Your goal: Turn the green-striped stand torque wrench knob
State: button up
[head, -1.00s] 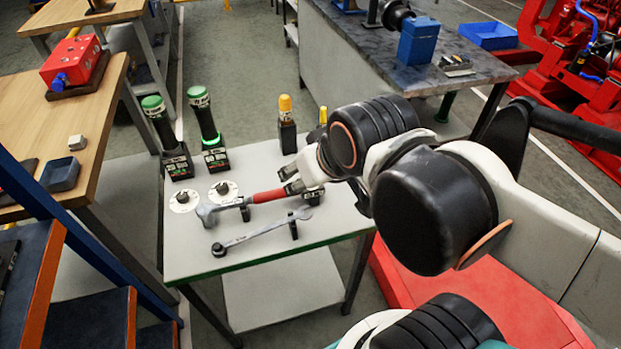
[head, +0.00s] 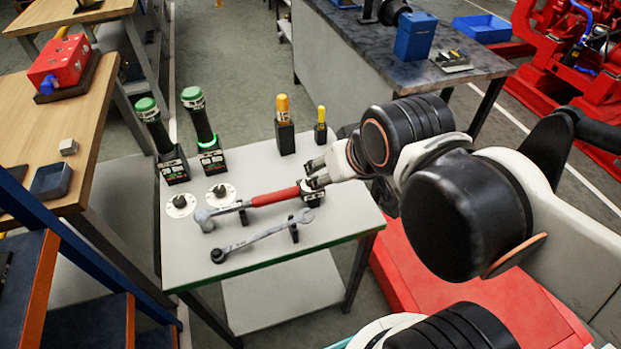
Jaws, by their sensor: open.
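Two black torque wrenches with green caps stand in black labelled holders at the table's back left. The left torque wrench (head: 156,128) leans slightly. The right torque wrench (head: 201,120) has a green ring low on its body, just above its holder (head: 211,160). In front of them are two round white dials with black knobs, a left dial (head: 180,205) and a right dial (head: 220,194). My gripper (head: 313,178) is open, close to the red handle end of the hammer and well right of the torque wrenches. Its fingertips are small, and contact with the handle cannot be told.
A hammer (head: 275,198) and a spanner (head: 262,238) lie on small black supports on the grey table (head: 205,265). Yellow-topped screwdrivers (head: 284,125) stand in black holders behind my gripper. A wooden bench (head: 80,130) stands left; a dark workbench (head: 440,75) stands behind.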

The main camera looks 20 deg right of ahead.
jog(key=shift+r, duration=0.1)
jog(key=c, duration=0.3)
jog(key=m+g+p, duration=0.7)
jog(key=m+p, duration=0.3)
jog(key=p, duration=0.2)
send_over(310, 179)
jog(key=f, duration=0.1)
notch_tip(310, 179, down, 13)
jog(key=b, duration=0.5)
jog(key=shift+f, duration=0.2)
grip_shut()
